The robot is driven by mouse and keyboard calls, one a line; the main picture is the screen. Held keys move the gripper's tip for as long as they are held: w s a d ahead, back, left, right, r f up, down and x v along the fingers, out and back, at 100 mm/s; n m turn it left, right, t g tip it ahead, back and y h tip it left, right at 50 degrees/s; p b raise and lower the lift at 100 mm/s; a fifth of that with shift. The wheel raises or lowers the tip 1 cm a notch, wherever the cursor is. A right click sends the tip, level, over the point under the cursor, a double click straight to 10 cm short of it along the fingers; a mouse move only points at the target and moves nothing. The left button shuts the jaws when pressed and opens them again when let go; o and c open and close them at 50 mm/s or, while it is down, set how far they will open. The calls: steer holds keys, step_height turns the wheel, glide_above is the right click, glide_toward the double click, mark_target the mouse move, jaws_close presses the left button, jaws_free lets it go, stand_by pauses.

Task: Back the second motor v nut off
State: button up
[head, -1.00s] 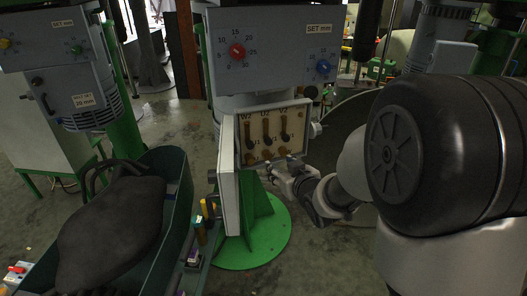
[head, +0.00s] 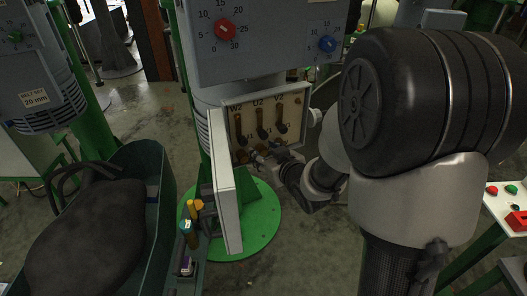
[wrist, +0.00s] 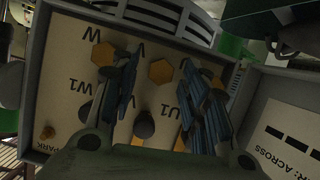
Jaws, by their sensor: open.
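The open terminal box (head: 266,115) on the machine column shows a pale panel marked W2, U2 and V2, with dark upright pieces below the letters. In the wrist view the panel is turned over. A brass hex nut (wrist: 161,71) sits by the letter V, and another hex nut (wrist: 102,54) sits by the letter W. Other brass pieces are partly hidden.
The box door (head: 225,190) stands open at left. A green bin (head: 150,215) with a dark bulky object stands further left, beside a small tool rack (head: 189,235). A control panel with a red knob (head: 225,30) overhangs the box. Floor shows around the green round base (head: 255,215).

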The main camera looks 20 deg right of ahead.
steer(key=shift+s, duration=0.1)
steer(key=shift+c, duration=0.4)
jaws_close()
